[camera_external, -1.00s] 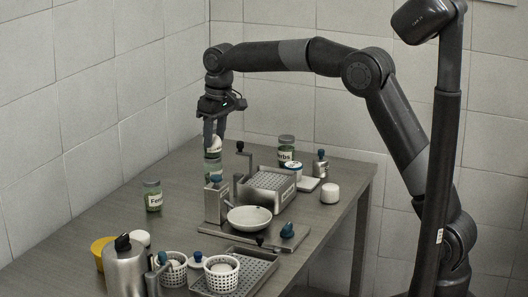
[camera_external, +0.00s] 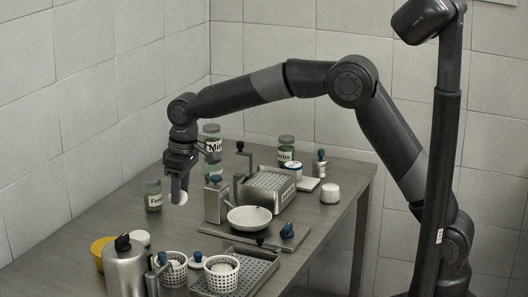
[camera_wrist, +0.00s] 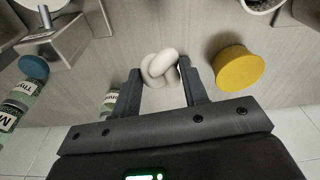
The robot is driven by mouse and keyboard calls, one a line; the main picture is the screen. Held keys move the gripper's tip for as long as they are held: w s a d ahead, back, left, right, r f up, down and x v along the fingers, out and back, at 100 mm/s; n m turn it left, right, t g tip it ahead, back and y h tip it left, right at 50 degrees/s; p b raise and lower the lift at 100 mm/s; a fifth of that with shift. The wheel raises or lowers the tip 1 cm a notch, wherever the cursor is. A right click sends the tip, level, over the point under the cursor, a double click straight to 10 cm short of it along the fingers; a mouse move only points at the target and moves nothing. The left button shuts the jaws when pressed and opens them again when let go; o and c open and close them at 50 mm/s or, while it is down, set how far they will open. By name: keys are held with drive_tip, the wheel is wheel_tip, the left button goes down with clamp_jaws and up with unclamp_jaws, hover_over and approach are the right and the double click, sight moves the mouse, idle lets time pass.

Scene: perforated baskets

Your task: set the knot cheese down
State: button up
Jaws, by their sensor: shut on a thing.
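The knot cheese (camera_wrist: 160,68) is a white, knotted lump between my fingertips in the wrist view. It also shows as a small white shape (camera_external: 180,198) at the fingertips in the external view. I cannot tell whether the cheese touches the table. The fingers partly hide it in the external view.
A yellow bowl (camera_wrist: 238,67) lies right of my gripper in the wrist view. A jar (camera_external: 212,145), a metal box with a blue knob (camera_external: 216,203) and a white pan (camera_external: 249,218) stand to the right. White perforated baskets (camera_external: 221,277) stand in front. Bare table (camera_external: 120,215) lies around the gripper.

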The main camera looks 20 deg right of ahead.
approach(182, 247)
drive_tip(key=f, duration=0.5)
drive_tip(key=shift+w+a+f, duration=0.2)
drive_tip(key=shift+w+a, duration=0.05)
drive_tip(key=o, duration=0.9)
drive_tip(key=shift+f, duration=0.15)
drive_tip(key=shift+o, duration=0.3)
drive_tip(key=r, duration=0.8)
drive_tip(key=s+d+r, duration=0.1)
drive_tip(key=r, duration=0.3)
drive_tip(key=shift+d+r, duration=0.1)
drive_tip(key=shift+r, duration=0.05)
drive_tip(key=shift+w, duration=0.1)
